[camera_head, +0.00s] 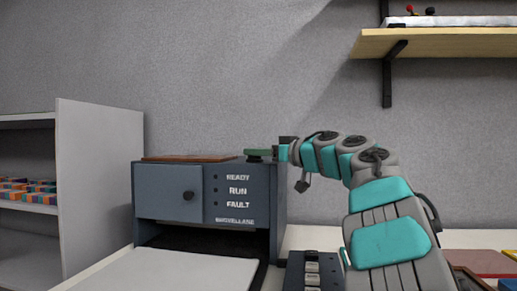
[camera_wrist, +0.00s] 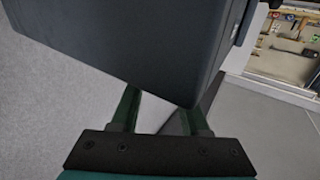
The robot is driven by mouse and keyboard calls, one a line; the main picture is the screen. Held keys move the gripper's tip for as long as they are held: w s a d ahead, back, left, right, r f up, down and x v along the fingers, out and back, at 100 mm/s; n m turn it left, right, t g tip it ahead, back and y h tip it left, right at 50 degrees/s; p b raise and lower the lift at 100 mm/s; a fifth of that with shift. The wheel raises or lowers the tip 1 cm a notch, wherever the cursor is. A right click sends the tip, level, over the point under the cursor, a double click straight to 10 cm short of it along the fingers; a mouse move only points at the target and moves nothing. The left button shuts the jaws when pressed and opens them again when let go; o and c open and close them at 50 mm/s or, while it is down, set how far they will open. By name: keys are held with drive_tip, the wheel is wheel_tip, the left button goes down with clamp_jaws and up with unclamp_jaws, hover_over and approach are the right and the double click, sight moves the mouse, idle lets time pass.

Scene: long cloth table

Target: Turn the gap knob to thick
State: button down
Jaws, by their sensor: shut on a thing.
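A dark blue-grey machine (camera_head: 236,170) stands on the table in the head view, with READY, RUN and FAULT lettering on its front. My gripper (camera_head: 260,153) reaches in from the right, its green fingers level at the machine's top right edge. The fingers are shut on a small dark piece at the top, which looks like the gap knob; its markings and pointer cannot be read. In the wrist view, the dark machine body (camera_wrist: 140,45) fills the upper part and covers the ends of my gripper's fingers (camera_wrist: 163,105), so the knob is hidden there.
A white shelf unit (camera_head: 98,190) stands left; a wooden wall shelf (camera_head: 440,42) hangs upper right. A pale sheet (camera_head: 165,272) lies in front.

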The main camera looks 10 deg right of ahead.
drive_tip(key=shift+d+n+g+y, duration=0.1)
drive_tip(key=shift+n+g+y, duration=0.9)
drive_tip(key=shift+y, duration=0.2)
drive_tip(key=shift+c, duration=2)
unclamp_jaws()
drive_tip(key=shift+d, duration=0.1)
drive_tip(key=v, duration=0.7)
drive_tip(key=shift+s+d, duration=0.25)
